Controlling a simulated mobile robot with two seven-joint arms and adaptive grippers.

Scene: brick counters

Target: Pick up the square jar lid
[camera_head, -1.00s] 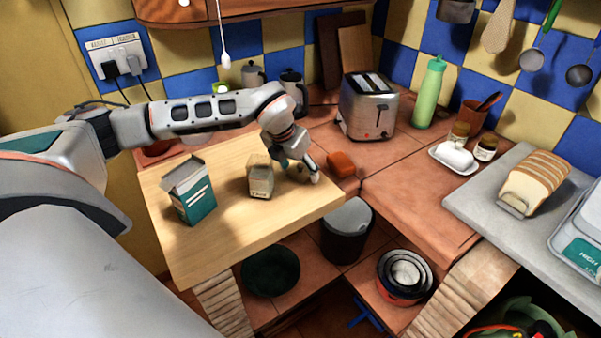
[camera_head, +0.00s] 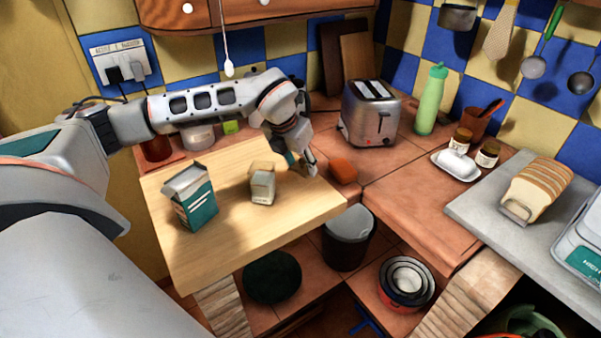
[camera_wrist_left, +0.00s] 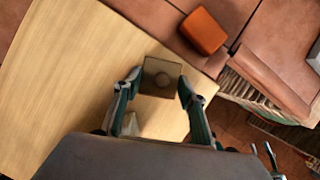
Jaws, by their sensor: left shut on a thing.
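The square jar lid (camera_wrist_left: 161,77), a brownish square plate with a round knob, is between the two fingers of my left gripper (camera_wrist_left: 158,85) in the left wrist view. My left gripper is shut on it. In the head view my left gripper (camera_head: 303,168) is over the right end of the pale wooden board, and the lid is hard to make out there behind the fingers. A square glass jar (camera_head: 262,187) with a pale label stands on the board, left of the gripper. My right gripper is not in view.
A teal and grey carton (camera_head: 192,200) stands on the wooden board (camera_head: 230,245), left of the jar. An orange block (camera_head: 343,171) lies just right of the board. A toaster (camera_head: 370,115) stands behind it. A dark bin (camera_head: 347,240) is below the board's edge.

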